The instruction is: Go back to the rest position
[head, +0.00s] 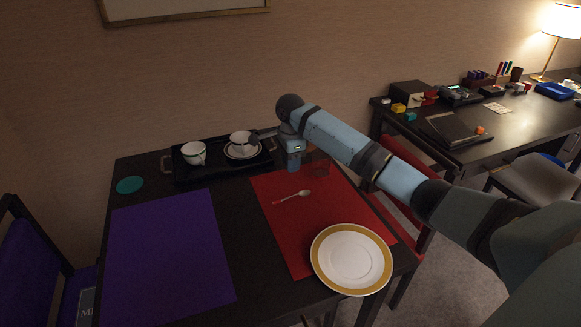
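My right arm reaches in from the right over the black table (130,237). My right gripper (293,166) points down near the table's back edge, just right of the black tray (212,178) and above the back of the red placemat (341,207). I see nothing clearly held in it. Its fingertips are too small and dark to tell whether they are apart. My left gripper is not in view.
The tray holds a white cup (193,153) and another white cup (240,139) on a saucer (242,153). The purple placemat (168,258) is bare. A teal coaster (130,185) lies at left.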

